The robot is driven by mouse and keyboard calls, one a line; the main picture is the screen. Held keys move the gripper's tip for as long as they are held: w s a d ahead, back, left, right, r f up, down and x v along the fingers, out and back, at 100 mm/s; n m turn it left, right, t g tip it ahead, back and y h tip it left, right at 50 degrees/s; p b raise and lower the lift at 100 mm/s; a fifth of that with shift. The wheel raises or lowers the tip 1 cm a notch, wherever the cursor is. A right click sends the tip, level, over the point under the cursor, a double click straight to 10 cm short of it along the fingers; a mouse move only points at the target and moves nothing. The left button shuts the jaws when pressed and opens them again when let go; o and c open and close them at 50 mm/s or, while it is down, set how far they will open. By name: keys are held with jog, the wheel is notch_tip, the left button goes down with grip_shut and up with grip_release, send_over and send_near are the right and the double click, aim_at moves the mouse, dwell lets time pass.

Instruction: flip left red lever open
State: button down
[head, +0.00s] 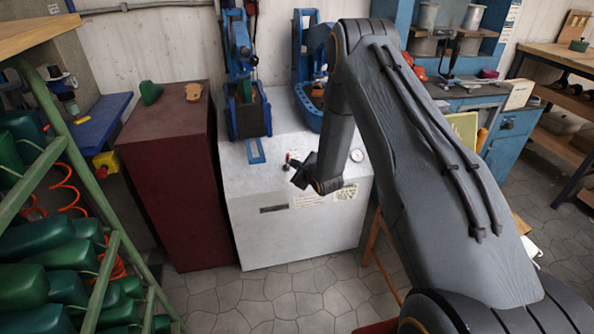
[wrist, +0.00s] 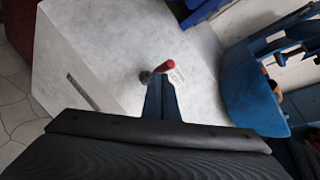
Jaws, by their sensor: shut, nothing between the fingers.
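A small red-tipped lever (wrist: 167,65) stands on the white machine top in the wrist view, with a dark metal base beside its red end. In the head view the red lever (head: 287,156) is a tiny spot near the front of the white machine (head: 250,205). My gripper (head: 291,168) is low over the machine top, right by the lever. In the wrist view its narrow closed fingers (wrist: 160,84) reach up to just below the red tip. Contact cannot be told. The fingers partly hide the lever's base. Only one red lever is clear.
Two blue presses, left (head: 246,110) and right (head: 308,95), stand behind the lever on the machine. A dark red cabinet (head: 170,180) stands at left. A green rack (head: 115,245) holds several green lasts. Grey floor (head: 290,295) in front is open.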

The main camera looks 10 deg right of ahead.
jog(key=shift+s+d+r+p, duration=0.15)
jog(key=shift+d+r+p, duration=0.15)
jog(key=shift+r+p, duration=0.25)
dwell(0.4)
jog(key=s+d+r+b, duration=0.1)
jog(key=s+d+r, duration=0.3)
jog(key=s+r, duration=0.3)
jog(key=shift+s+d+r, duration=0.3)
jog(key=shift+s, duration=0.05)
dwell(0.6)
